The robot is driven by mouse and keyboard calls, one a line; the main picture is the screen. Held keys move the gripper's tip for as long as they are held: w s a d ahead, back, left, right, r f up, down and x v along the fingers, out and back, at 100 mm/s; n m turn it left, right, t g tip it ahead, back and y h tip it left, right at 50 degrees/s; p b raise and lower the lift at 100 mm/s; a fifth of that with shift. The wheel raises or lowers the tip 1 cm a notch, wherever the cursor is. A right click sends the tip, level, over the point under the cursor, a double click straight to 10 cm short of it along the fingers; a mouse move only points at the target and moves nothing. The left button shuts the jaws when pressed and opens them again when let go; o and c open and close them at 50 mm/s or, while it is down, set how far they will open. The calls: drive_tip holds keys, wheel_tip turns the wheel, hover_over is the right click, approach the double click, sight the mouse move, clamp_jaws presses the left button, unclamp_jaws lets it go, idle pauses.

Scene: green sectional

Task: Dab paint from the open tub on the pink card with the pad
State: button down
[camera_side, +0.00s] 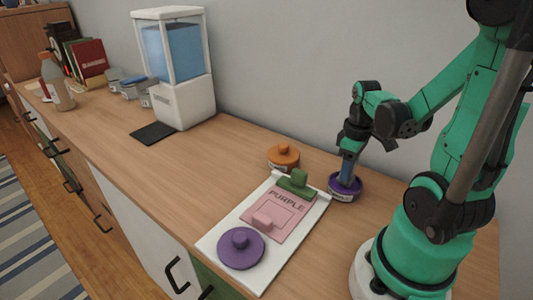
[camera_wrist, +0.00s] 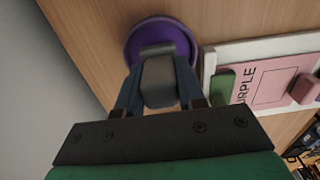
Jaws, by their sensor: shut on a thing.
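The pink card (camera_side: 274,208), marked PURPLE, lies on a white tray (camera_side: 209,243); it also shows in the wrist view (camera_wrist: 268,83). The open tub (camera_side: 345,190) stands just right of the tray, with purple inside, and is at the top of the wrist view (camera_wrist: 140,33). My gripper (camera_side: 348,172) points down over this tub. It is shut on a grey block, seemingly the pad (camera_wrist: 158,82), whose lower end is at the tub. Whether the pad touches the paint is hidden.
A purple knobbed disc (camera_side: 241,251), a green block (camera_side: 297,184) and a pink block (camera_side: 266,221) are on the tray. An orange-topped tub (camera_side: 283,158) stands behind it. A water dispenser (camera_side: 180,70) stands farther left. The wall runs close behind my gripper.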

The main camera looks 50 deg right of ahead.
drive_tip(key=shift+f, duration=0.45)
idle(1.1)
drive_tip(key=shift+r, duration=3.5)
drive_tip(key=w+a+r, duration=0.3)
drive_tip(key=w+a, duration=0.5)
drive_tip(key=w+a+r, duration=0.4)
drive_tip(key=w+a, duration=0.4)
drive_tip(key=w, duration=0.1)
drive_tip(key=shift+w+r, duration=0.2)
drive_tip(key=shift+w, duration=0.05)
